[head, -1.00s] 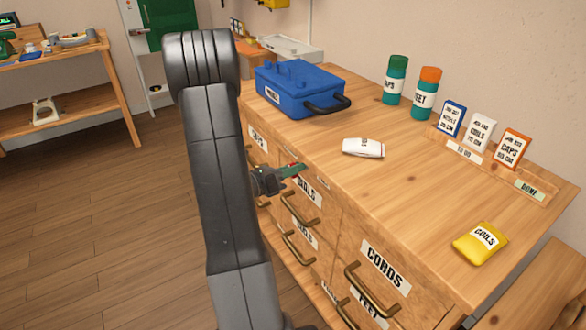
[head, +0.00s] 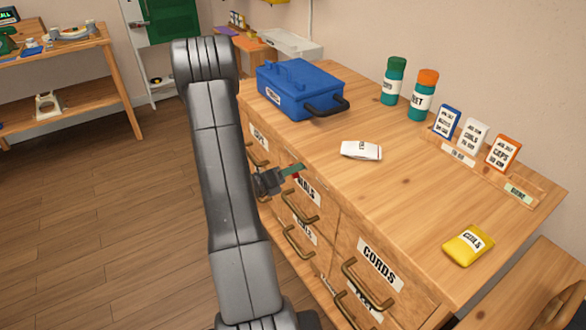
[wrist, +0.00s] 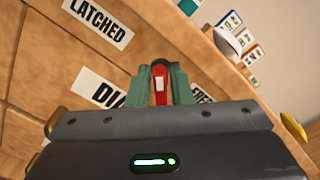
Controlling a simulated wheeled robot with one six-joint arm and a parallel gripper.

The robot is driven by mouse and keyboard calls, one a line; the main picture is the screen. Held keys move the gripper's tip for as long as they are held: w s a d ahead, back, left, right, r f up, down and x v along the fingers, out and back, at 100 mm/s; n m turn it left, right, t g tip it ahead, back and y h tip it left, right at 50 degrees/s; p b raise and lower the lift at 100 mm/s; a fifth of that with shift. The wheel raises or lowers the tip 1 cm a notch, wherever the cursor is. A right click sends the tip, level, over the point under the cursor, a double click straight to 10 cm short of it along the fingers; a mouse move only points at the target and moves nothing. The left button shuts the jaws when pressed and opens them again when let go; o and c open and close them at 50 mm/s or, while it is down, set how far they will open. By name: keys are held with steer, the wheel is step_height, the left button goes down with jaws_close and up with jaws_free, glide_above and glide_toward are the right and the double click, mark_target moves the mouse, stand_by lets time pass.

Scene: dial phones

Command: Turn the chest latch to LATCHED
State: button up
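The chest latch (wrist: 160,84) is a small red lever with a white stripe on the front of the wooden drawer chest (head: 420,180). In the wrist view its far end meets a dark round pivot. The lever stands between the green fingers of my gripper (wrist: 161,88), with hardly any gap on either side. A LATCHED label (wrist: 98,22) is at the upper left, and a partly hidden FREE label (wrist: 203,95) is right of the fingers. In the head view my gripper (head: 290,174) is at the chest's front, just under the top edge; the lever is barely visible there.
Brass-handled drawers, one labelled CORDS (head: 380,264), lie below. On the chest top are a blue toolbox (head: 300,88), a white packet (head: 361,150), a yellow COILS packet (head: 468,246), two teal canisters (head: 423,97) and several cards. Floor (head: 100,220) is open at left.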

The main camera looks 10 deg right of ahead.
steer(key=shift+o, duration=1)
steer(key=shift+a, duration=0.15)
steer(key=p+v, duration=0.1)
steer(key=v, duration=1.2)
steer(key=shift+s+a, duration=0.15)
steer(key=shift+a, duration=0.1)
steer(key=shift+b+x, duration=0.5)
steer(key=shift+x, duration=6.35)
steer(key=shift+a, duration=0.15)
